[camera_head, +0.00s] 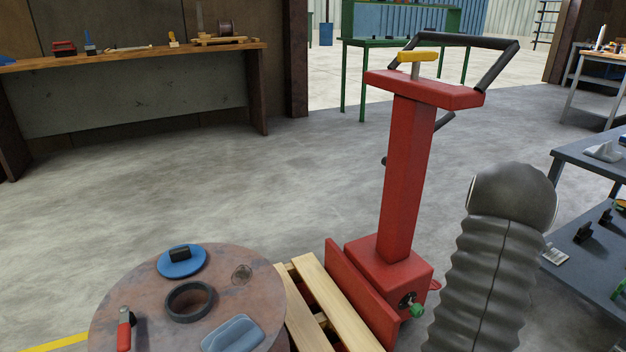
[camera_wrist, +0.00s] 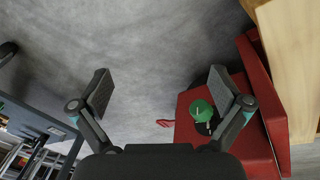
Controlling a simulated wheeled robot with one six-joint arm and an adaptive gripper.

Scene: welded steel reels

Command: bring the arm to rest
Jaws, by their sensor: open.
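My gripper (camera_wrist: 160,95) is open in the wrist view, with its two fingers wide apart. In the head view my grey ribbed arm stands at the lower right, and the gripper itself is not seen there.
The red pallet jack (camera_head: 405,180) stands left of my arm, beside a wooden pallet (camera_head: 325,300). A rusty reel (camera_head: 130,290) carries a blue disc (camera_head: 181,262), a black ring (camera_head: 189,300) and a red-handled tool (camera_head: 124,330). A grey shelf (camera_head: 590,160) stands at the right. Open floor lies behind.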

